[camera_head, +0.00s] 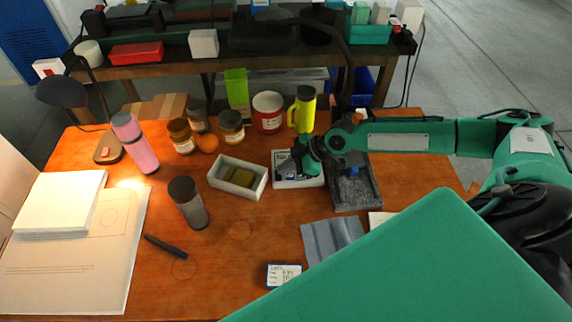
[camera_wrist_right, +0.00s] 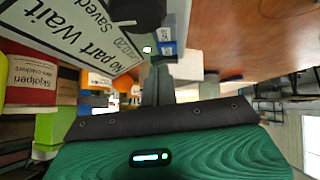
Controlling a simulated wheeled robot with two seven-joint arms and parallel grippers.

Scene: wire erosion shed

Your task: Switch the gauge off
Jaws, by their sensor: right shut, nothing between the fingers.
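The gauge appears to be the pale box (camera_head: 300,184) with a display at the table's middle. In the right wrist view its white display panel (camera_wrist_right: 70,35) is large at upper left and reads "No part Wait" and "Saved", tilted. In the wrist view the fingers (camera_wrist_right: 156,85) point at the area beside the panel. Whether they touch it I cannot tell. My left gripper is not in view.
A dark grey stone-like block (camera_head: 356,195) stands right of the gauge. A pale open box (camera_head: 222,184) is to its left. A yellow bottle (camera_head: 303,110) and a red-and-white tin (camera_head: 268,112) stand behind. A grey cloth (camera_head: 333,238) lies in front.

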